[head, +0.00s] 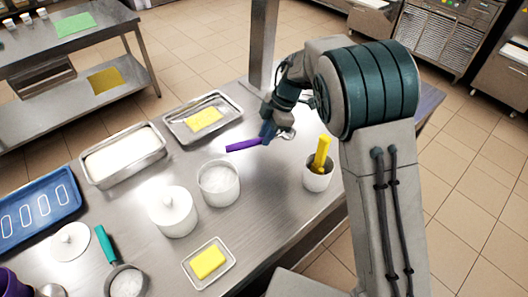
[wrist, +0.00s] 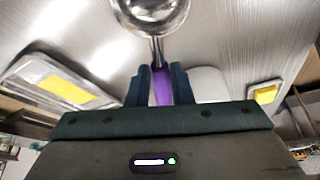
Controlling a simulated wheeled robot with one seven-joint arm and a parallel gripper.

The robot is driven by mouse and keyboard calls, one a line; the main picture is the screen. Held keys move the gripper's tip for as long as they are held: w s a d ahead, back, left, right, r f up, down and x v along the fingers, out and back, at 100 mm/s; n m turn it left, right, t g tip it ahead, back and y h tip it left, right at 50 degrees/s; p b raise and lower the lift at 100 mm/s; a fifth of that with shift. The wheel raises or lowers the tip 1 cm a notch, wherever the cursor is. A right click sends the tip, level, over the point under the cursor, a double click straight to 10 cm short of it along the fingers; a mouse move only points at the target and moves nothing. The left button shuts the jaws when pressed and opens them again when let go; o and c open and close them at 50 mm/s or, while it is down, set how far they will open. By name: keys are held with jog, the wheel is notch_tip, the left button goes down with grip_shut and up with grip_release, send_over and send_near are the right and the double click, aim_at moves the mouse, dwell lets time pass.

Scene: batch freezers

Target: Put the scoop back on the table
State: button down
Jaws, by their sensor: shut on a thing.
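My gripper (wrist: 159,88) is shut on the purple handle of a scoop (head: 243,145). In the wrist view the scoop's round metal bowl (wrist: 152,12) extends out past the fingertips, and the purple handle lies between the two dark fingers. In the head view the scoop is by the right part of the steel table (head: 262,192), and its metal end shows just right of my gripper (head: 268,130). I cannot tell whether the scoop touches the table.
A white pot with a yellow handle (head: 318,178) stands right of my gripper. A tray with a yellow block (head: 203,118) is to the left. An open white tub (head: 219,183), a lidded white tub (head: 173,212) and a teal-handled scoop (head: 106,245) stand nearer. Bare steel lies right of the open tub.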

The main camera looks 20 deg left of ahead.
notch_tip(320, 180, down, 7)
jog(key=shift+r+p, duration=0.15)
jog(key=shift+p, duration=0.15)
jog(key=c, duration=1.3)
grip_release()
jog(key=v, duration=1.2)
jog(key=shift+b, duration=0.4)
jog(key=shift+r, duration=0.1)
